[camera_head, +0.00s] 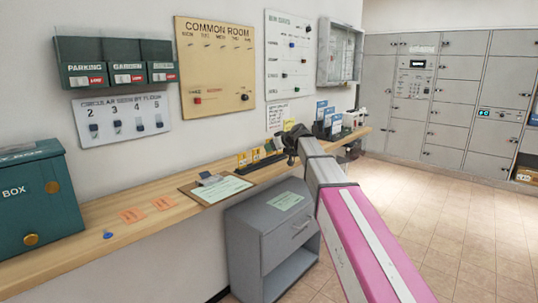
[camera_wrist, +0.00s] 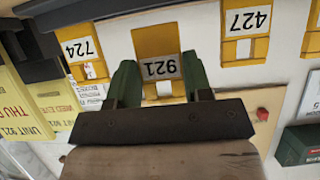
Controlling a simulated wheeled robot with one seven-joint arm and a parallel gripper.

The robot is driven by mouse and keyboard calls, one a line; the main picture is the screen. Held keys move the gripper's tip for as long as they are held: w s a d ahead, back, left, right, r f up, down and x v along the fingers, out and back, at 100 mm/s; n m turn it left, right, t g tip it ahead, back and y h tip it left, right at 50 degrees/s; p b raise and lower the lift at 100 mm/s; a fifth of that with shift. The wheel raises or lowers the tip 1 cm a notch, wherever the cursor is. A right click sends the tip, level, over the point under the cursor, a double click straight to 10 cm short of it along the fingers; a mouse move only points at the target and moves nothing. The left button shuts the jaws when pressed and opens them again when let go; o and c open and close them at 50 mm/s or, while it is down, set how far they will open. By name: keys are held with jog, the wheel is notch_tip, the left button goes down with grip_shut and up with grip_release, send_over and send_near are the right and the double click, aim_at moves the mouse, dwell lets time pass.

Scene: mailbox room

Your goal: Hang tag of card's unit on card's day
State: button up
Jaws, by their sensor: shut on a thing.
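My gripper (camera_head: 290,130) is shut on a yellow tag marked 921, which shows between the green fingers (camera_wrist: 160,85) in the wrist view (camera_wrist: 160,66). In the head view a small yellow patch is at the fingertips. A yellow card (camera_wrist: 20,125) at the left of the wrist view reads "UNIT 921" and "THU"; part is cut off. Yellow tags marked 724 (camera_wrist: 79,48) and 427 (camera_wrist: 243,25) are on either side of the held tag. The cream COMMON ROOM board (camera_head: 225,85) hangs on the wall with day headings and a row of small hooks.
A wooden shelf (camera_head: 150,222) runs along the wall, bearing a clipboard (camera_head: 216,189), orange slips (camera_head: 133,215) and a dark rack (camera_head: 258,165) with yellow tags. A grey cabinet (camera_head: 262,230) stands below. A white board (camera_head: 290,75) hangs right of the cream one. A teal box (camera_head: 35,215) is left.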

jog(key=shift+s+d, duration=0.9)
jog(key=shift+d, duration=0.2)
jog(key=s+d, duration=0.4)
jog(key=d, duration=0.1)
jog(key=shift+d, duration=0.15)
dwell(0.6)
dwell(1.0)
